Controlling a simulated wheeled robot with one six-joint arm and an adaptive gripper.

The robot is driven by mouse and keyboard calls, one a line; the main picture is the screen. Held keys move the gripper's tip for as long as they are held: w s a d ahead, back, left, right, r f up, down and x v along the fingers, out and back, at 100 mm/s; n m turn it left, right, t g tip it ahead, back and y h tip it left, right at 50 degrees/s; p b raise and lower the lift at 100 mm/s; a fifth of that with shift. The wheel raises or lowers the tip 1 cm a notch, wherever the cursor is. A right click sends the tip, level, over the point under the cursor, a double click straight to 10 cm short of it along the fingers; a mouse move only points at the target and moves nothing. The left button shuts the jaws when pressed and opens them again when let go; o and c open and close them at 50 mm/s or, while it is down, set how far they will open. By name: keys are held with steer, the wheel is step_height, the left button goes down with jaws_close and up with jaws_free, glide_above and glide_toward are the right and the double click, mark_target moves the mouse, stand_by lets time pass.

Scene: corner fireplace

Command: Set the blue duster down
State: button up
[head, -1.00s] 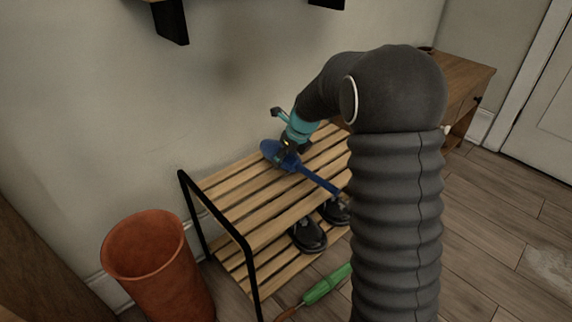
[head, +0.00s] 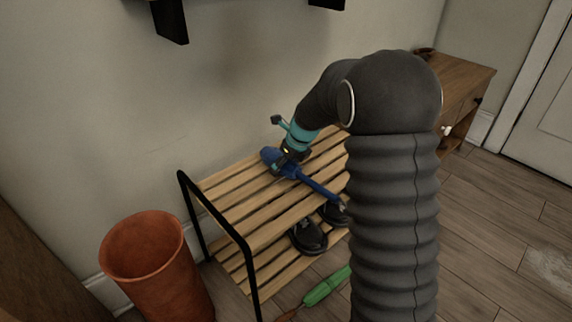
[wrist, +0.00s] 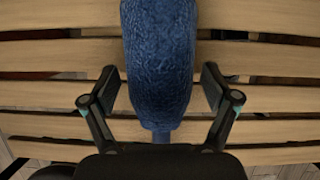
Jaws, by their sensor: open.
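The blue duster (head: 318,189) lies on the top slats of the wooden shoe rack (head: 236,192), its fluffy head to the left and its handle pointing toward the lower right. My gripper (head: 287,166) is at the duster, just over the slats. In the wrist view the duster's fuzzy blue head (wrist: 158,60) runs between the two fingers of my gripper (wrist: 160,88). The fingers are open, with a gap showing on each side of the duster. Part of the duster's middle is hidden by my gripper in the head view.
Black shoes (head: 308,236) sit on the rack's lower shelf. A terracotta bin (head: 150,262) stands left of the rack, and a wooden cabinet (head: 462,80) stands to the right. The slats left of the duster are clear.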

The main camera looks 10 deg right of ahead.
mark_target(297, 168)
steer(key=s+d+r+n+p, duration=0.1)
steer(key=s+d+r+n, duration=0.1)
steer(key=s+r+n, duration=0.5)
steer(key=s+d+r+n+p, duration=0.1)
steer(key=s+r, duration=0.5)
steer(key=r, duration=0.4)
steer(key=s+d+r+n+t+h, duration=0.1)
steer(key=s+d+n+h, duration=0.1)
steer(key=s+n, duration=1.8)
steer(key=s, duration=0.4)
steer(key=shift+s+d+n+t+h, duration=0.15)
steer(key=shift+d+n+t+h, duration=0.15)
steer(key=shift+d+t+h, duration=0.1)
